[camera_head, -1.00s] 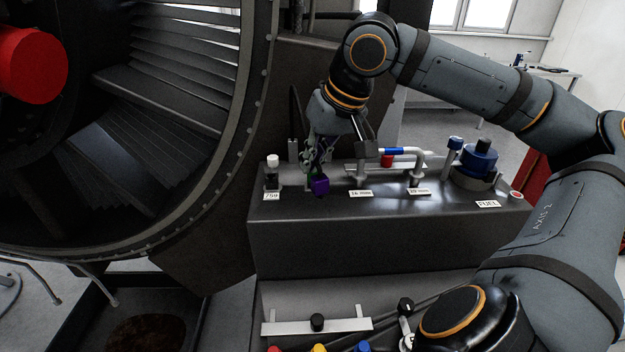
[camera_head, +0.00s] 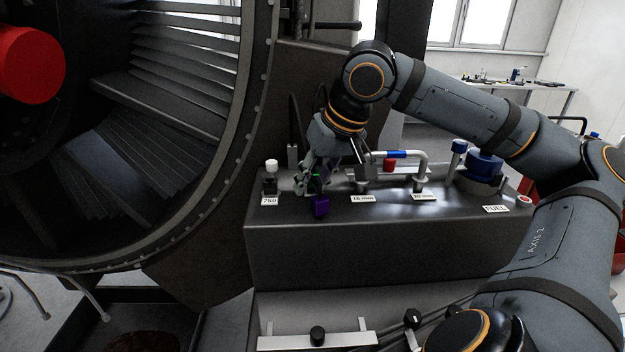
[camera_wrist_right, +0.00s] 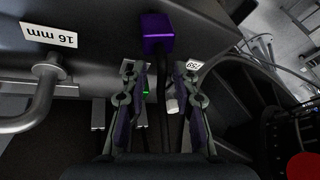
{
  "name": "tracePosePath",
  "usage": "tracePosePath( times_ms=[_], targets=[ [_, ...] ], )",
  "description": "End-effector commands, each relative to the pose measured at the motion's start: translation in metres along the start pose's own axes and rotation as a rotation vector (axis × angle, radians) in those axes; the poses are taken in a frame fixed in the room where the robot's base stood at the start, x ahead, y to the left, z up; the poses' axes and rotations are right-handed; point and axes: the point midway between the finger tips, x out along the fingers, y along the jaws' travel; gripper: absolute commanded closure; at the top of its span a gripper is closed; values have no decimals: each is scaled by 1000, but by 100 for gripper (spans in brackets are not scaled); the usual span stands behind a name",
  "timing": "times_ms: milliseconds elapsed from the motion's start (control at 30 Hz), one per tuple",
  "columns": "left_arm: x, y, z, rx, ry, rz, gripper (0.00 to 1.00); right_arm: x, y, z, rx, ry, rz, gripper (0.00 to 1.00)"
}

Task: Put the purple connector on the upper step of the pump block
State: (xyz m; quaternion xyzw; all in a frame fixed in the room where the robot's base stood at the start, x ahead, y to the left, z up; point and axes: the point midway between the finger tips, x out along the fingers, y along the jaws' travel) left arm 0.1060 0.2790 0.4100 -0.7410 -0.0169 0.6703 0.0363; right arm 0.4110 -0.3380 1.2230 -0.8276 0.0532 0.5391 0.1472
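The purple connector (camera_head: 321,205) is a small box at the fingertips of my right gripper (camera_head: 314,188). In the right wrist view the connector (camera_wrist_right: 157,33) sits at the far end of the two fingers (camera_wrist_right: 162,66), which stand apart at its width. The contact itself is hard to see. The pump block (camera_head: 350,245) is dark, with a labelled top face. The connector shows against that top face near its front edge, between the 759 label (camera_head: 269,201) and a label to its right. I cannot tell whether it touches the surface. My left gripper is not in view.
A bent pipe with a blue band (camera_head: 397,154) and a blue cap (camera_head: 484,163) stand on the block's right part. A white-capped fitting (camera_head: 271,166) stands at left. The large fan casing (camera_head: 262,110) rises at left. Below is a ledge with a black knob (camera_head: 317,336).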

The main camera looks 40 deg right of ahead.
Motion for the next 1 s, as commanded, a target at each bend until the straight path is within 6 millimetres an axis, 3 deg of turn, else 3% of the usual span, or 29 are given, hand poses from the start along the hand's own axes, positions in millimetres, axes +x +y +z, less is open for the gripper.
tracePosePath(
  times_ms=[133, 267, 500, 700, 1000],
  targets=[
    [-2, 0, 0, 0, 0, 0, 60, -2, 0, -1, 0, 0, 0, 71],
    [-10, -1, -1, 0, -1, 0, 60, -16, -2, -4, 1, 2, 0, 71],
    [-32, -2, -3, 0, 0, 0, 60, -79, -2, -5, 2, 5, 2, 71],
    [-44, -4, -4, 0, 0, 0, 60, -116, -2, -4, 2, 2, 1, 71],
    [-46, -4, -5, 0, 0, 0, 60, -126, -1, -2, 0, 0, -1, 71]
  ],
)
